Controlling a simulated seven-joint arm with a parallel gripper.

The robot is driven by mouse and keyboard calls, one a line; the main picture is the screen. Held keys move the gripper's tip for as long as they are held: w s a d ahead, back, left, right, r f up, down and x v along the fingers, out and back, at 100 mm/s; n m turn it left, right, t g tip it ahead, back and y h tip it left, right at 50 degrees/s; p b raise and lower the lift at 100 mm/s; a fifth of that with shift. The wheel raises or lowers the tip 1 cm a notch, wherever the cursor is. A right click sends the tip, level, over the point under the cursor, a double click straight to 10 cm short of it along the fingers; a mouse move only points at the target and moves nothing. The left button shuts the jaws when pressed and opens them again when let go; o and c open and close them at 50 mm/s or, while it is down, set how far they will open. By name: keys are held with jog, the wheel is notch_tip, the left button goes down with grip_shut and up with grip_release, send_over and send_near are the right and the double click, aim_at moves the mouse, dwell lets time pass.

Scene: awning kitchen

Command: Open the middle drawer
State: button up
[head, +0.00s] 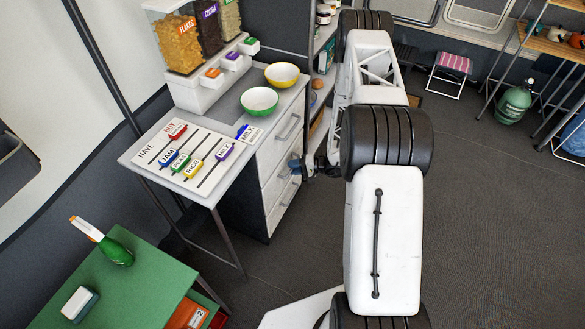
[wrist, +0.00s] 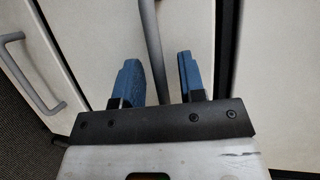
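The white drawer unit stands left of my arm in the head view, with its drawers stacked one above another. The middle drawer (head: 272,184) looks shut. My gripper (head: 300,166) is at its front, near the handle, and my arm hides part of the area to the right. In the wrist view, the blue fingers of my gripper (wrist: 160,68) are apart. The grey bar handle (wrist: 151,42) of the drawer in front runs between them, with visible gaps on both sides. The gripper's dark plate hides the handle's lower end.
A neighbouring drawer's handle (wrist: 40,78) is at the left of the wrist view. The top drawer's handle (head: 289,127) is above my gripper. A green bowl (head: 259,101) and yellow bowl (head: 282,74) stand on the counter. Dark floor is clear below the unit's front.

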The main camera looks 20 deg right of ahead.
jog(key=shift+w+a, duration=0.1)
jog(key=shift+a, duration=0.25)
grip_shut()
jog(key=shift+d, duration=0.1)
jog(key=s+d, duration=1.7)
jog(key=s, duration=0.1)
jog(key=shift+d, duration=0.4)
grip_release()
